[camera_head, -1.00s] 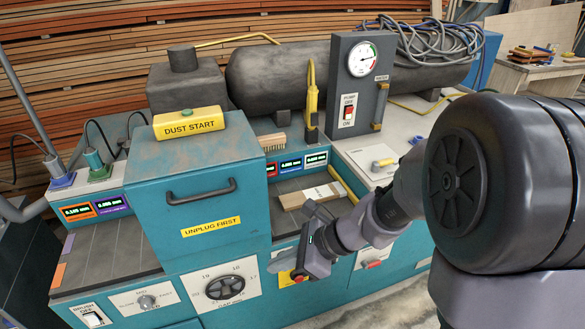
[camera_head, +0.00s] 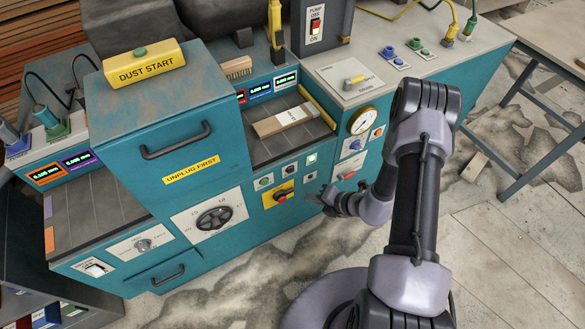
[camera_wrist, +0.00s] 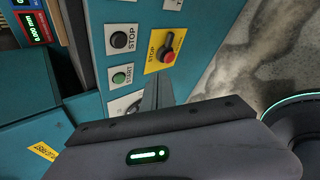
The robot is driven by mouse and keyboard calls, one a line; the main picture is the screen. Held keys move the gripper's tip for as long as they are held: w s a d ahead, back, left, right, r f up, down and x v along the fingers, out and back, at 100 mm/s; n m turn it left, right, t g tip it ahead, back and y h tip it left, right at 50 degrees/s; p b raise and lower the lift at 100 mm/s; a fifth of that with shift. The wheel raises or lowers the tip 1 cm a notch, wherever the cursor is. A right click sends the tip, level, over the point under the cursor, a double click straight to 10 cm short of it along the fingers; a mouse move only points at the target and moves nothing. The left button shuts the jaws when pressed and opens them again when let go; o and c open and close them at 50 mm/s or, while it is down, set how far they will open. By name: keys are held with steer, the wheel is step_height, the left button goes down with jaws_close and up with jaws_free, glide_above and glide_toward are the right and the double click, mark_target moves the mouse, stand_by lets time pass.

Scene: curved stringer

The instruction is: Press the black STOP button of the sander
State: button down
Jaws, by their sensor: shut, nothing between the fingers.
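The black STOP button (camera_wrist: 118,40) sits on a white plate on the sander's teal front, beside the green START button (camera_wrist: 120,77) in the wrist view. In the head view the black button (camera_head: 290,169) is small, right of the green button (camera_head: 264,183) and above the yellow plate with a red knob (camera_head: 281,194). My gripper (camera_head: 320,200) is shut and empty, apart from the panel and to the right of the buttons in the head view. Its shut fingers (camera_wrist: 158,92) show in the wrist view, with the black button beyond them to the upper left.
The yellow plate, also marked STOP, with its red knob (camera_wrist: 168,56) is close beside the black button. A wooden block (camera_head: 288,119) lies on the sander bed. Floor in front is clear.

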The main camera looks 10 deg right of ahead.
mark_target(291, 170)
steer(key=w+a+b, duration=0.1)
steer(key=w+a, duration=0.1)
steer(key=w, duration=0.6)
steer(key=shift+w+a, duration=0.2)
steer(key=shift+a, duration=0.2)
stand_by(1.8)
steer(key=shift+w+a, duration=0.1)
steer(key=shift+w, duration=0.3)
steer(key=shift+w+a, duration=0.15)
steer(key=shift+w, duration=0.25)
stand_by(0.5)
steer(key=shift+s+d, duration=0.25)
steer(key=shift+s, duration=0.55)
